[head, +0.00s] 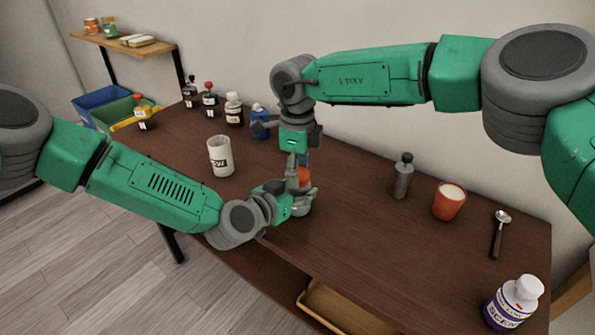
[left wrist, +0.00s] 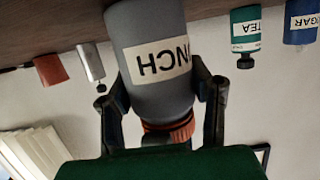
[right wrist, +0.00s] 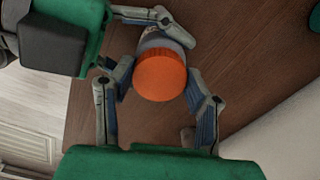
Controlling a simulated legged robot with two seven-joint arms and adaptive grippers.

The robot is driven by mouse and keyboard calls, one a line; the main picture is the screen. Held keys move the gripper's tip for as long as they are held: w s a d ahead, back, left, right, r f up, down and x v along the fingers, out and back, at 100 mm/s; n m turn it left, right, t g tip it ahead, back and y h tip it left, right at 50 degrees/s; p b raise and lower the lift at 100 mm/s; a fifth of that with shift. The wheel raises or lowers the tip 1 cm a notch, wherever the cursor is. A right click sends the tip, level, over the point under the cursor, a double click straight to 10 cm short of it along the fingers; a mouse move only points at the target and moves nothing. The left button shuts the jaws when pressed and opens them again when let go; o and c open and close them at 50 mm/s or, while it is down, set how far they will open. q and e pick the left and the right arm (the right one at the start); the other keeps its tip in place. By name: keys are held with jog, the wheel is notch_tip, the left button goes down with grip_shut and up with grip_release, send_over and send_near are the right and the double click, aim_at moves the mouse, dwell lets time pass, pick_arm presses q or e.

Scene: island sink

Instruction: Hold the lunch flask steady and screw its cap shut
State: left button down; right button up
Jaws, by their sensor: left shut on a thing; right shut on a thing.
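The grey lunch flask (head: 301,209) stands upright near the table's front edge. The left wrist view shows it upside down, with a white label on its body (left wrist: 150,30). Its orange cap (head: 304,175) sits on top and faces the right wrist camera (right wrist: 161,76). I cannot tell how tight the cap is. My left gripper (left wrist: 163,95) is shut on the flask's body, one finger on each side. My right gripper (right wrist: 160,72) comes from above and is shut on the cap, fingers at opposite sides. In the head view the grippers partly hide flask and cap.
A white mug (head: 220,157) stands left of the flask, and a blue bottle (head: 260,120) behind it. Several bottles stand at the far left.

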jog(key=o, duration=1.4)
jog(key=shift+r, duration=0.1)
notch_tip(320, 180, up, 12)
jog(key=shift+w+f, duration=0.1)
pick_arm(q)
jog(key=c, duration=0.7)
grip_release()
jog(key=v, duration=1.2)
